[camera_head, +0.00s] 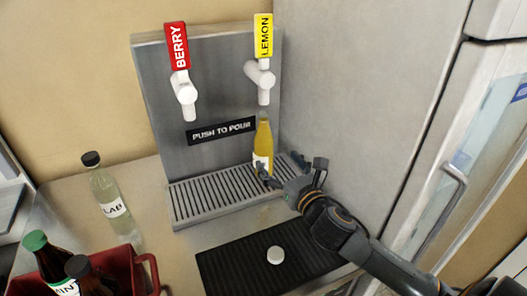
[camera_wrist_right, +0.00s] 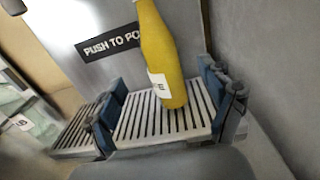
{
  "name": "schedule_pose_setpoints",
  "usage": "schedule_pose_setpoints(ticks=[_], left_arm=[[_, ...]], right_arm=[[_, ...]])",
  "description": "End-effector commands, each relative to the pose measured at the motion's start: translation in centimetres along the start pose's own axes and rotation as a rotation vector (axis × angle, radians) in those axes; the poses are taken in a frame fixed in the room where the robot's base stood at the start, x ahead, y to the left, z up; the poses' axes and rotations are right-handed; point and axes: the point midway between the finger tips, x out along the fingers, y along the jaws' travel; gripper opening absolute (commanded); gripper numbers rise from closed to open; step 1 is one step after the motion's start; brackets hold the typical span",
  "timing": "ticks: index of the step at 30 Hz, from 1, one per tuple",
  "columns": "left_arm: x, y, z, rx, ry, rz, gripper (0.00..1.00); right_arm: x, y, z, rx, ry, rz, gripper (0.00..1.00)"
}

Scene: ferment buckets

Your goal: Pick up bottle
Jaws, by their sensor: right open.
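A yellow bottle (camera_head: 263,145) with a white label stands upright on the drip tray, under the lemon tap. It also shows in the right wrist view (camera_wrist_right: 163,55), tilted in that picture, with its top cut off. My right gripper (camera_head: 287,171) comes in from the lower right, close to the bottle. In the right wrist view its blue fingers (camera_wrist_right: 166,103) are spread wide. The bottle stands beyond and between them, and I see no finger touching it. Another bottle (camera_head: 108,205), pale green with a black cap and a LAB label, stands on the counter at left. My left gripper is not in view.
The slatted drip tray (camera_head: 183,215) lies below the BERRY tap (camera_head: 181,75) and LEMON tap (camera_head: 262,70). A white cap (camera_head: 275,256) lies on a black mat (camera_head: 222,281). A red crate (camera_head: 130,272) holds dark bottles at lower left. A wall stands close at right.

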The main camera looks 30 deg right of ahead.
Motion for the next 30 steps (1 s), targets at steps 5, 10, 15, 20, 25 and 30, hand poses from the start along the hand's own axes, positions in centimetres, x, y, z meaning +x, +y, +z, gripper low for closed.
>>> schedule_pose_setpoints(ticks=[5,10,15,20,25,30], left_arm=[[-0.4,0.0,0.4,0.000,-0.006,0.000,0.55],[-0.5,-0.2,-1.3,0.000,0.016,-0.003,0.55],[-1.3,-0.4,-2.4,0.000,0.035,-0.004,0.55],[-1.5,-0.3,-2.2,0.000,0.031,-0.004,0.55],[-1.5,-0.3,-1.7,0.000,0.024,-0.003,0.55],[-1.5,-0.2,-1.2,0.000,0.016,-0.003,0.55]], right_arm=[[2.6,0.0,0.1,0.003,-0.001,-0.001,0.82],[3.5,0.0,0.1,0.002,0.000,-0.001,0.82],[5.8,0.0,0.3,0.006,0.000,-0.003,0.82],[7.9,0.0,0.2,0.004,0.001,-0.002,0.82],[8.4,0.0,0.0,0.002,0.002,0.000,0.82],[8.4,0.0,0.0,0.002,0.002,0.000,0.76]])
